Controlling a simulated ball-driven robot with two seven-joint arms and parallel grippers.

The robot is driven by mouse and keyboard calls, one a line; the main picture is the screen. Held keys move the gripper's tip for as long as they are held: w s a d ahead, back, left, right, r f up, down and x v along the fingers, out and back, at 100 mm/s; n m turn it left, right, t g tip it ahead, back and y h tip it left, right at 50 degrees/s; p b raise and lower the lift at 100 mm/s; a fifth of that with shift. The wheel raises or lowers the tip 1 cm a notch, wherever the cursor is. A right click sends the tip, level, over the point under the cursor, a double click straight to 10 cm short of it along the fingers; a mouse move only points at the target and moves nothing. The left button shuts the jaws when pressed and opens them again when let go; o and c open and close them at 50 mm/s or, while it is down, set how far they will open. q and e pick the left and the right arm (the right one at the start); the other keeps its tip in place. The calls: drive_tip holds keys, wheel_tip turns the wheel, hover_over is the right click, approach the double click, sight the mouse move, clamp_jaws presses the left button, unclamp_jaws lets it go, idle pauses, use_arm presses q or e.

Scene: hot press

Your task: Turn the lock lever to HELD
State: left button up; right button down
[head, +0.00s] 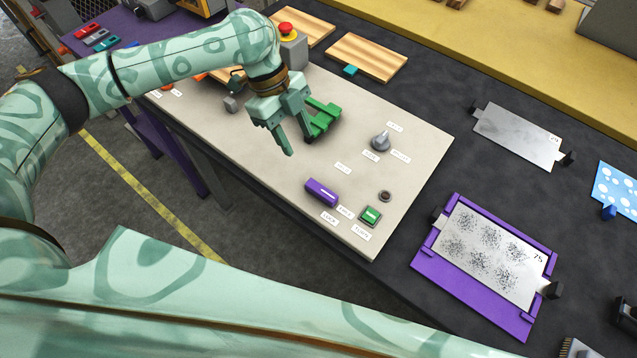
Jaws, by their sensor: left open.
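The pale control panel (300,150) lies on the dark bench with several small labelled controls. A purple bar-shaped control (321,192) sits near its front edge beside small white labels. A grey knob (380,141) stands toward the right with labels around it. The labels are too small to read surely, so I cannot tell which control is the lock lever. My left gripper (297,144) hangs over the panel, open and empty, its fingers pointing down. It is just left of a bright green handle-like part (323,117), partly hidden behind it. My right gripper is not in view.
A green button (370,216) and a small dark round part (385,196) sit by the panel's right corner. A red emergency button (287,29) stands behind my left wrist. A purple frame (467,285) holds a speckled plate (492,252) on the right.

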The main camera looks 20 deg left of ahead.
sight(321, 189)
use_arm(q)
drive_tip(key=b+x, duration=0.3)
drive_tip(key=x, duration=1.2)
drive_tip(key=shift+d+f, duration=0.1)
clamp_jaws()
